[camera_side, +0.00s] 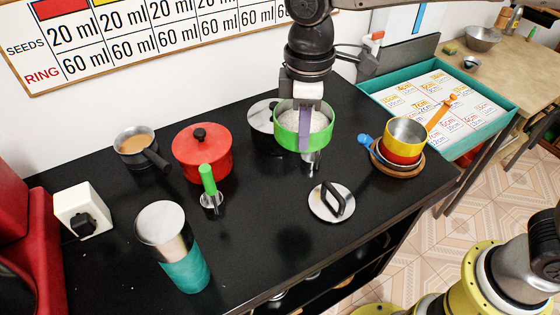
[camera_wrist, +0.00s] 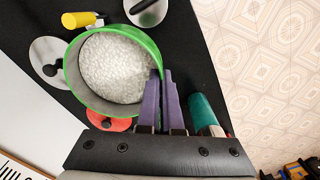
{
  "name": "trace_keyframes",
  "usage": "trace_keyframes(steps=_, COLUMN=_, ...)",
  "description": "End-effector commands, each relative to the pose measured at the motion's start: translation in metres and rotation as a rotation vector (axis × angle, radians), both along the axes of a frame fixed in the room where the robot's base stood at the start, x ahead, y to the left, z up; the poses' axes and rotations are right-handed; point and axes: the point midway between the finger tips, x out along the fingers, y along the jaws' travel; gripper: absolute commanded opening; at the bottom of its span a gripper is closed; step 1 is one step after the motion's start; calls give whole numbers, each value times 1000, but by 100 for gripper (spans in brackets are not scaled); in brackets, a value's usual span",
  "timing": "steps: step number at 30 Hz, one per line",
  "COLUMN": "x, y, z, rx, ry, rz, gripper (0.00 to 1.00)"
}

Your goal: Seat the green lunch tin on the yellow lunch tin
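The green lunch tin (camera_side: 287,137), full of white grains, hangs upright or nearly so above the dark counter. My gripper (camera_side: 304,148) points down at its near wall, and its purple fingers are close together. In the wrist view the fingers (camera_wrist: 160,78) pinch the rim of the green tin (camera_wrist: 72,72), with the wall between them. The yellow lunch tin (camera_side: 391,139) is at the right of the counter, open at the top. It sits on a red tin (camera_side: 398,156) in a stack on a round wooden base (camera_side: 408,172). The green tin is left of this stack, apart from it.
A red pot (camera_side: 201,158), a green-handled utensil (camera_side: 208,181), a teal tumbler (camera_side: 187,272) and a saucepan (camera_side: 132,147) stand left. A lid with a black handle (camera_side: 326,212) lies in front. A teal-rimmed tray (camera_side: 495,137) is beyond the stack.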

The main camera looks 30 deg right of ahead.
Motion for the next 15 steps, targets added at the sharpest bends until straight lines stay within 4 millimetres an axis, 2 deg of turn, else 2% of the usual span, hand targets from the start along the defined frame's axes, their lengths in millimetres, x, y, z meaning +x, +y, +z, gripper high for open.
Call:
trace_keyframes(steps=1, x=9, y=-22, z=1, rx=0, ry=-1, rz=-45, gripper=0)
trace_keyframes(steps=7, x=29, y=-109, z=2, rx=1, ry=-3, rz=-214, gripper=0)
trace_keyframes(steps=11, x=32, y=-167, z=1, rx=0, ry=-2, rz=-328, gripper=0)
trace_keyframes(steps=15, x=27, y=-224, z=1, rx=0, ry=-4, rz=-441, gripper=0)
